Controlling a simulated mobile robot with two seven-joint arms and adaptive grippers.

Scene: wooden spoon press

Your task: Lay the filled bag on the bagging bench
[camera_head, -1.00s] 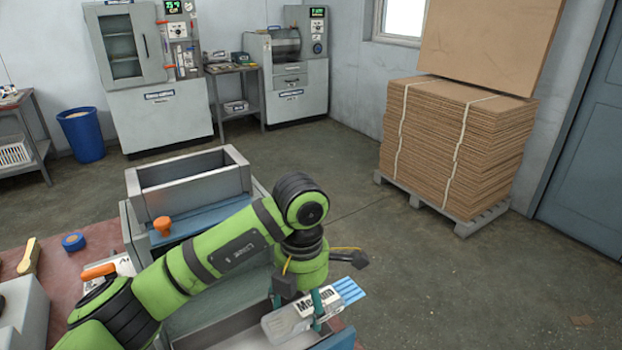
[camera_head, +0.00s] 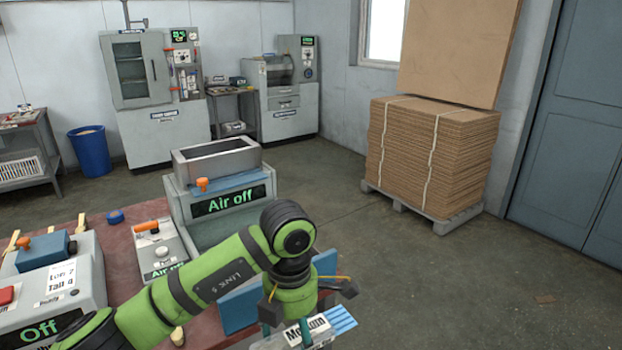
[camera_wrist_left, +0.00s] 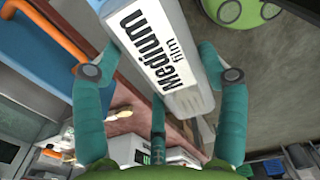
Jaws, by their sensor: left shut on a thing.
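My left gripper (camera_head: 291,335) hangs at the bottom centre of the head view, in front of the red-brown bench (camera_head: 95,220). It is shut on a pale packet (camera_wrist_left: 165,65) with a white label reading "Medium film". In the left wrist view the teal fingers are around the packet. I cannot tell what is inside the packet. No surface is clearly marked as the bagging bench. My right gripper is not in view.
A machine with an "Air off" display (camera_head: 230,201) and an open grey box (camera_head: 217,158) on top stands behind my left arm. Control boxes (camera_head: 60,280) sit at left. Stacked cardboard on a pallet (camera_head: 420,205) stands at right.

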